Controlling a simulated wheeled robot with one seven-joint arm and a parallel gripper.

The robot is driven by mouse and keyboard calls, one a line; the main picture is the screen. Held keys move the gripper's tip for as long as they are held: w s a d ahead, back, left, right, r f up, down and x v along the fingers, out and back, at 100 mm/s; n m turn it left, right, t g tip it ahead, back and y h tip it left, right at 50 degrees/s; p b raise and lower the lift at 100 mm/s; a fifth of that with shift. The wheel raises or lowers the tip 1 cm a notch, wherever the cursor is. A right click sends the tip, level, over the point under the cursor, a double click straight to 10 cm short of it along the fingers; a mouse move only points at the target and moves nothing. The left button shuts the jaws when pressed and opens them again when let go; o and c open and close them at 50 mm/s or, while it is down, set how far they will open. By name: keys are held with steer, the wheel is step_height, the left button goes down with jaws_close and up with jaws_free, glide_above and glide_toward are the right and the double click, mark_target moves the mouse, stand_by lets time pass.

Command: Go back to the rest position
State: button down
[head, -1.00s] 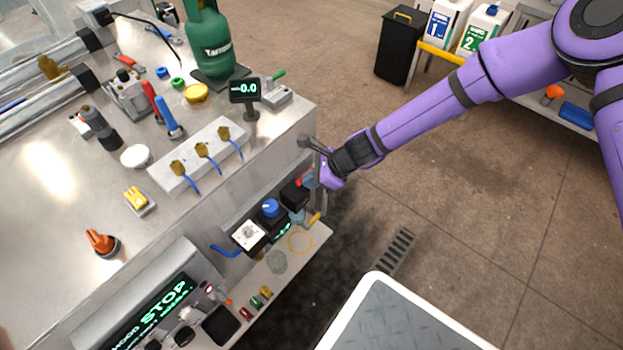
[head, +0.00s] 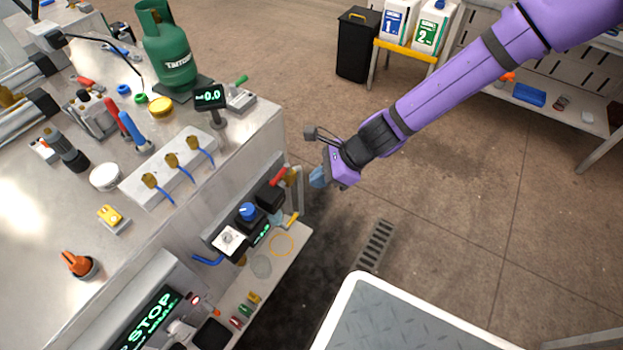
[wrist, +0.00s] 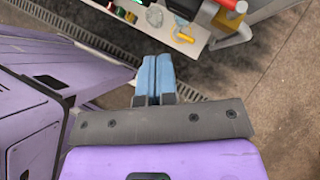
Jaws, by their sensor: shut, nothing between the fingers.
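My gripper (head: 318,178) is at the end of my purple arm, just right of the steel bench's right end in the head view. In the wrist view its blue fingers (wrist: 155,80) are pressed together with nothing between them. Below and beyond the fingers are the floor and the edge of the low shelf (wrist: 178,30). The gripper appears apart from the bench and its fittings.
The steel bench (head: 60,215) carries a green gas cylinder (head: 168,50) on a scale with a display (head: 209,96). A red-handled valve (head: 279,177) sits close left of my gripper. A black bin (head: 357,45) stands behind. The floor (head: 450,200) to the right is clear.

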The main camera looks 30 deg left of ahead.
steer(key=shift+d, duration=0.1)
stand_by(0.5)
steer(key=w+d+r+n+t+h, duration=0.1)
steer(key=w+d+r+n+t, duration=0.3)
steer(key=d+r, duration=0.8)
steer(key=w+d+r+n+t+h, duration=0.1)
steer(key=w+d+r+n, duration=0.4)
steer(key=d+r, duration=0.75)
steer(key=s+d+r+n+t+h, duration=0.1)
steer(key=s+d+r+t+h, duration=0.3)
steer(key=d+r, duration=0.8)
steer(key=s+d+r+n, duration=0.1)
steer(key=s+d+r, duration=0.2)
steer(key=s+d, duration=0.9)
steer(key=shift+d+t+h, duration=0.3)
steer(key=shift+d+h, duration=0.1)
steer(key=shift+d, duration=0.5)
